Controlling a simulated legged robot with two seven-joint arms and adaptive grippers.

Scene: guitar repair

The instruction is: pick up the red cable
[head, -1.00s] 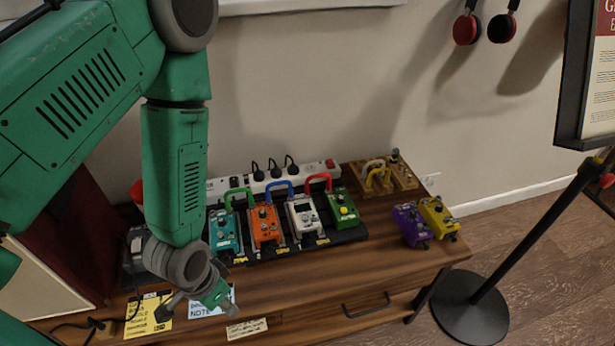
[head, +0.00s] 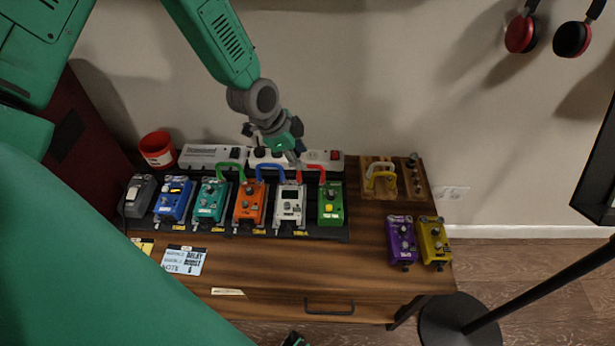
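The red cable (head: 314,168) arches between the white pedal (head: 291,205) and the green pedal (head: 331,204) on the pedalboard. The cable still sits at the pedals. A small dark green piece at the bottom edge (head: 293,340) looks like the tip of my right gripper; the rest is cut off.
Green (head: 229,165) and blue (head: 270,167) cables arch to the left of the red one. A wooden holder (head: 406,184) with yellow and white cables stands to the right. Purple (head: 401,241) and yellow (head: 434,242) pedals lie apart.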

